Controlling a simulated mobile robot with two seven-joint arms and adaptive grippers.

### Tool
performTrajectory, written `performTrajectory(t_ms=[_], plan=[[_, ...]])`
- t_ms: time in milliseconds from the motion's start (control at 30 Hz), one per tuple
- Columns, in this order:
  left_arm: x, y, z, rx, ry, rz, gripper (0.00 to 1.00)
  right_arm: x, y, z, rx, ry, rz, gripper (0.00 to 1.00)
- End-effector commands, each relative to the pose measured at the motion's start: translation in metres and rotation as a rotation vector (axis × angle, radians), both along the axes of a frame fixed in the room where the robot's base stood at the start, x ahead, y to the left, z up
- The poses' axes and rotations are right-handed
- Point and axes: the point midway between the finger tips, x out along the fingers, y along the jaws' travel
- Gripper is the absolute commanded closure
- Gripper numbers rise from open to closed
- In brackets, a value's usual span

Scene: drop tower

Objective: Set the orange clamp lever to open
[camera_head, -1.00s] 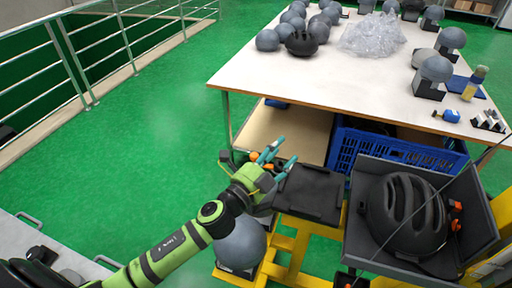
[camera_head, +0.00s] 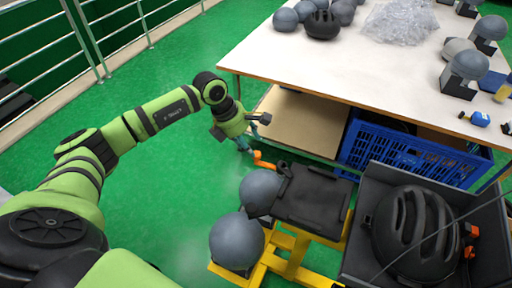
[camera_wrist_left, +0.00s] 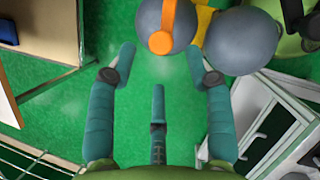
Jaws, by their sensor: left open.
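The orange clamp lever (camera_head: 263,161) sticks out at the left edge of a black flat clamp platform (camera_head: 315,198) on a yellow frame. In the left wrist view the lever (camera_wrist_left: 160,41) shows a round orange end over a grey ball-shaped head form, ahead of the fingers. My left gripper (camera_head: 252,133) is open and empty, just beyond and left of the lever in the head view. Its teal fingers (camera_wrist_left: 160,62) stand apart in the wrist view, with the lever end beyond their tips and not between them. My right gripper is not in view.
Two grey head forms (camera_head: 237,240) stand beside the yellow frame (camera_head: 290,262). A black helmet (camera_head: 412,222) lies in a dark tray at right. A white table (camera_head: 330,58) with a blue crate (camera_head: 410,160) beneath stands behind. Green floor at left is clear.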

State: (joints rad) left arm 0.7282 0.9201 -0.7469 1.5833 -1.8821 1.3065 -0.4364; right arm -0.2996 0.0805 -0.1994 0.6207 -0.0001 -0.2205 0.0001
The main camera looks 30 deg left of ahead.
Motion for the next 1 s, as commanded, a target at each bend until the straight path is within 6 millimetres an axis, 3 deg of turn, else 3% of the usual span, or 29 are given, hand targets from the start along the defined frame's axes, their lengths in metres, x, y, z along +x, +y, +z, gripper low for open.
performTrajectory(t_ms=[300, 667, 800, 1000], plan=[[0.010, -0.014, -0.039, -0.005, 0.002, 0.001, 0.48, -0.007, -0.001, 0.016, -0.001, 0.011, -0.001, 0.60], [0.012, -0.016, -0.046, -0.005, 0.000, 0.000, 0.48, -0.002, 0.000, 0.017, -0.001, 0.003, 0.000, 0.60], [0.012, -0.016, -0.046, -0.005, 0.000, 0.000, 1.00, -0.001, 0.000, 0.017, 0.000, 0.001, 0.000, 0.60], [0.012, -0.016, -0.046, -0.007, -0.001, -0.002, 1.00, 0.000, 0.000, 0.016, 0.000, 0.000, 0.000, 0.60]])
